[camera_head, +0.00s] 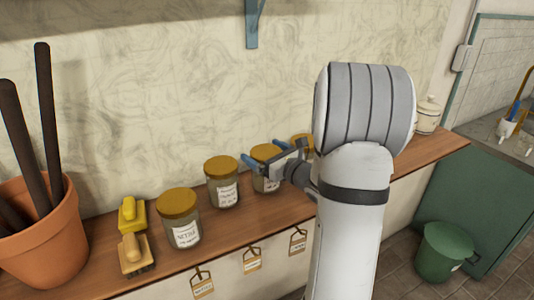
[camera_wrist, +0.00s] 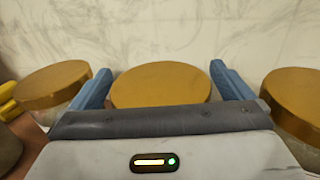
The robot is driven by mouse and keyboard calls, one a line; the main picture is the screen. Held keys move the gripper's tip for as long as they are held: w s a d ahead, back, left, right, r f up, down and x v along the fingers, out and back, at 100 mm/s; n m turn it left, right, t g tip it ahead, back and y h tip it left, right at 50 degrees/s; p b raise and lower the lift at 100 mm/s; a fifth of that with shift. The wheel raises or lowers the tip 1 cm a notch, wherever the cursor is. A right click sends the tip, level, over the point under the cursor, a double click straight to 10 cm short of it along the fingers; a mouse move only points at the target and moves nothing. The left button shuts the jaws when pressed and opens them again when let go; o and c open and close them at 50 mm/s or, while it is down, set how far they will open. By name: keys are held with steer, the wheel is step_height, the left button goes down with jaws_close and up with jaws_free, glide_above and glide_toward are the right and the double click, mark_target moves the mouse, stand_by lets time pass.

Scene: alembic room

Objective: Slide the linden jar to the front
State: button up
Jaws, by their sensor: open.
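Several glass jars with mustard-gold lids stand in a row on the wooden shelf (camera_head: 150,277). The label writing is too small to tell which is the linden jar. In the head view, my gripper (camera_head: 265,162) is at the third jar from the left (camera_head: 266,184), its blue fingers spread at lid height. In the wrist view, my gripper (camera_wrist: 162,88) is open, with that jar's lid (camera_wrist: 162,86) between the fingers. I cannot tell whether the fingers touch it. Neighbouring lids show left (camera_wrist: 52,84) and right (camera_wrist: 298,96). My arm partly hides the rightmost jar (camera_head: 302,143).
The nearest jar (camera_head: 183,234) and second jar (camera_head: 223,194) stand left of my gripper. A yellow block (camera_head: 132,215), a brush (camera_head: 133,255) and a terracotta pot (camera_head: 42,235) are farther left. Paper tags (camera_head: 252,261) hang on the front edge. The wall (camera_head: 160,100) is close behind.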

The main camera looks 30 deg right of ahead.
steer(key=shift+c, duration=0.4)
steer(key=c, duration=1.1)
steer(key=shift+o, duration=0.2)
steer(key=s, duration=0.8)
steer(key=shift+s+b, duration=0.2)
steer(key=shift+b, duration=0.25)
steer(key=shift+d, duration=0.1)
steer(key=o, duration=1.1)
steer(key=shift+o, duration=0.2)
steer(key=b+v, duration=0.1)
steer(key=v, duration=0.6)
steer(key=shift+s, duration=0.4)
steer(key=shift+d, duration=0.15)
